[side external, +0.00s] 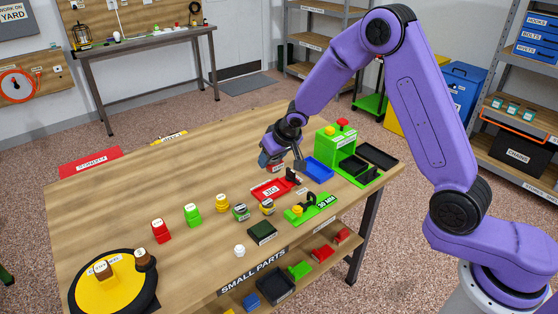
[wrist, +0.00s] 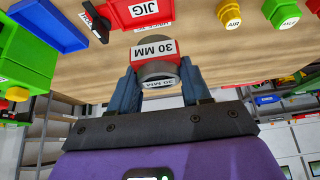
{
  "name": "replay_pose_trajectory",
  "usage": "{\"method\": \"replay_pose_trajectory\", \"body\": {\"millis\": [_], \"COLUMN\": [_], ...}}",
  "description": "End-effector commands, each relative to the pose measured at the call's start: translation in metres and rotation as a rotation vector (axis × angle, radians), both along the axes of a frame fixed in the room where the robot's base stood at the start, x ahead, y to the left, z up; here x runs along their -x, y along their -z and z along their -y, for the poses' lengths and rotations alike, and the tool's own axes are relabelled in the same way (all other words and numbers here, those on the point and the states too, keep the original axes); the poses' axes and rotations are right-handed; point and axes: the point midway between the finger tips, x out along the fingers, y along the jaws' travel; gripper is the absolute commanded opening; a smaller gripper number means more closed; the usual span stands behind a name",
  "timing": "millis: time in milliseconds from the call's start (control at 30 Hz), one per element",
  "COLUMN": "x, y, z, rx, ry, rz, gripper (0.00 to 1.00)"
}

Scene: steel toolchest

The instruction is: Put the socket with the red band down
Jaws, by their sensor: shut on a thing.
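My gripper (side external: 273,158) is shut on the socket with the red band (wrist: 155,50). The socket is grey, with a red band and white "30 MM" labels, and sits between the two fingers (wrist: 158,80) in the wrist view. In the side view the held socket (side external: 266,161) is partly covered by the fingers, just behind the red jig (side external: 263,193). The wrist view also shows the red jig (wrist: 140,10) close to the socket. I cannot tell how large the gap is between socket and table.
A blue tray (side external: 319,171) and a green stand (side external: 337,146) with a red knob are right of my gripper. A green jig (side external: 323,212) lies in front. Several coloured pieces, such as the red one (side external: 160,232), stand left.

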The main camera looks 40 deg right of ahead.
Motion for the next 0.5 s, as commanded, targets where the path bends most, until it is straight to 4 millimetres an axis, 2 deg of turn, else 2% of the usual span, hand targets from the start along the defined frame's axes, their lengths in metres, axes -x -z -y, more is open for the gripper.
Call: {"method": "replay_pose_trajectory", "body": {"millis": [267, 500], "x": [0.008, 0.019], "y": [0.002, 0.005], "z": [0.013, 0.036], "rx": [0.001, 0.003], "ry": [0.100, 0.278], "rz": [0.000, 0.000], "gripper": [0.04, 0.04]}}
